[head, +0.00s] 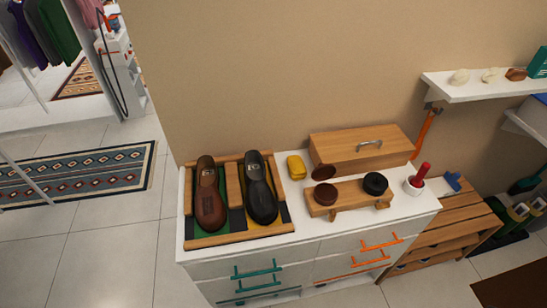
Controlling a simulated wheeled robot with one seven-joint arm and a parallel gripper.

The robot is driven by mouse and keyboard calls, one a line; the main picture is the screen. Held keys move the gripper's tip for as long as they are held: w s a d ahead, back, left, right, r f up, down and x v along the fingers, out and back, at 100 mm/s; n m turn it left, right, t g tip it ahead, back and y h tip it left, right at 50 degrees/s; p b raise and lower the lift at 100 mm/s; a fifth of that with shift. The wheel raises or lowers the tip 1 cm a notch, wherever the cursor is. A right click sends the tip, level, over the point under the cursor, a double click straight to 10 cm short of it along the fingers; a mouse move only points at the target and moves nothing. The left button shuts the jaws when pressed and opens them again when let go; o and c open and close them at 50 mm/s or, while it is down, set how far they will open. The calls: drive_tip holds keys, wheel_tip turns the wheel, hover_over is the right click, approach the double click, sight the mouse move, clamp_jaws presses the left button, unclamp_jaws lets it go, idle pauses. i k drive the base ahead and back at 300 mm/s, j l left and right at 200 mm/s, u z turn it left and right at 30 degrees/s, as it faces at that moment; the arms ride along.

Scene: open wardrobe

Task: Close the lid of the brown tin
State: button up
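The brown tin (325,195) sits near the left end of a small wooden stand (350,201) on top of a white dresser. Its round brown lid (323,171) is raised behind it, tilted up and back from the tin. Whether the lid is joined by a hinge is too small to tell. A black round tin (375,183) sits at the right end of the same stand. My gripper is not in view.
Left on the dresser (303,246), a wooden tray (240,239) holds a brown shoe (210,205) and a black shoe (261,200). A yellow block (296,167) and wooden box (350,150) are behind the stand. Right is a white cup (413,187) with a red-handled tool (421,174).

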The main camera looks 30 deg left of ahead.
sight(324, 172)
drive_tip(key=i+u, duration=0.1)
drive_tip(key=u, duration=0.3)
drive_tip(key=i+u, duration=0.15)
drive_tip(key=u, duration=0.3)
drive_tip(key=i+l+u, duration=0.1)
drive_tip(key=u, duration=0.3)
drive_tip(key=i+l+u, duration=0.1)
drive_tip(key=u, duration=0.3)
drive_tip(key=l+u, duration=0.15)
drive_tip(key=u, duration=0.3)
drive_tip(key=i+l+u, duration=0.25)
drive_tip(key=u, duration=0.2)
